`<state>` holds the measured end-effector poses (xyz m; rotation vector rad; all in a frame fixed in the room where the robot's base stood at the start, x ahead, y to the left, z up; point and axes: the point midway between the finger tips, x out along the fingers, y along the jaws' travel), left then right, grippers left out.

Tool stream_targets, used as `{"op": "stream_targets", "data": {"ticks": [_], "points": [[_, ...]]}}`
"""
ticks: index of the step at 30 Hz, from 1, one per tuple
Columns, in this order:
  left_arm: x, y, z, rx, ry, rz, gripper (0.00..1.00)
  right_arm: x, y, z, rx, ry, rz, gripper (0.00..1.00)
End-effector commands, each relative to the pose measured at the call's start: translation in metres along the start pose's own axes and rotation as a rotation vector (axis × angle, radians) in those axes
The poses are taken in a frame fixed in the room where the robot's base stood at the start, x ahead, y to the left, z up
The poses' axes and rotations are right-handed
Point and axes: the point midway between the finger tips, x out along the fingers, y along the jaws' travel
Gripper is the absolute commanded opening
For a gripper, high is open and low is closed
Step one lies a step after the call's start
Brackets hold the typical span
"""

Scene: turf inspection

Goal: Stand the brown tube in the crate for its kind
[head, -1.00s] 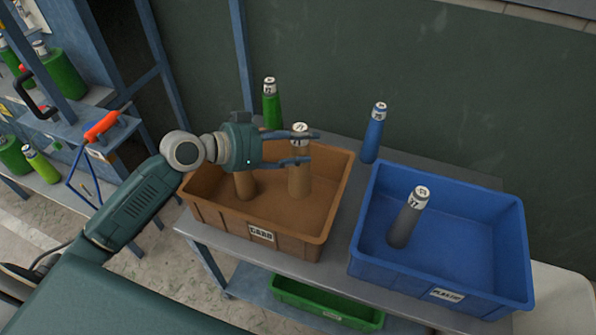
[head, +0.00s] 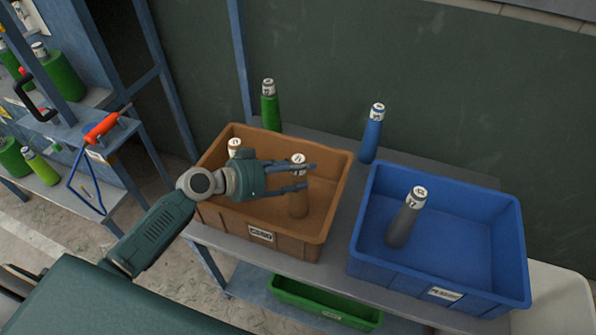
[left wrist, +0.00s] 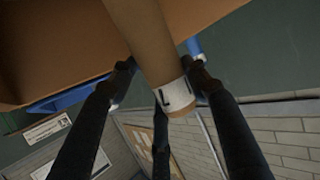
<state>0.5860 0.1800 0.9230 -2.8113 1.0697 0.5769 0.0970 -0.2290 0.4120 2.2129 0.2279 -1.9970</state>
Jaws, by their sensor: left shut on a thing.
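The brown tube (head: 298,203) is upright inside the brown crate (head: 216,218), with its white-labelled top up. My left gripper (head: 310,179) is shut on it just below the top; whether its foot touches the crate floor I cannot tell. In the left wrist view the tube (left wrist: 158,45) with its white label band lies between the fingers (left wrist: 160,78). A second brown tube (head: 234,149) stands in the same crate, mostly hidden behind my gripper. My right gripper is in no view.
A blue crate (head: 440,188) with a grey tube (head: 406,222) stands to the right. A green tube (head: 270,110) and a blue tube (head: 372,138) stand on the table behind the crates. A green crate (head: 325,302) sits on the shelf below.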

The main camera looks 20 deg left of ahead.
Motion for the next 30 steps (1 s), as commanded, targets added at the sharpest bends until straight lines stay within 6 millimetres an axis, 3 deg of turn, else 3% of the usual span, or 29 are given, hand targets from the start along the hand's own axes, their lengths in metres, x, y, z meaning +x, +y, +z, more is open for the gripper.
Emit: {"op": "stream_targets", "data": {"ticks": [3, 4, 6, 19, 30], "points": [[0.002, 0.000, 0.004, 0.001, 0.000, 0.000, 0.19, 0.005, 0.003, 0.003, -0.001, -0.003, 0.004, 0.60], [0.001, 0.000, 0.003, 0.000, 0.000, 0.000, 0.51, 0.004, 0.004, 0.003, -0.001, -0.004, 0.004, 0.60], [0.001, 0.000, 0.002, 0.000, 0.000, 0.000, 0.65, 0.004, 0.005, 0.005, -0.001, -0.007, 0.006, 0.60], [-0.004, -0.001, 0.000, 0.000, -0.002, -0.001, 0.66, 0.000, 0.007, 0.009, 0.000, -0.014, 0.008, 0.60], [-0.078, 0.000, 0.005, 0.000, -0.005, 0.000, 0.66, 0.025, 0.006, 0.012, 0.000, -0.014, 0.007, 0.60]]}}
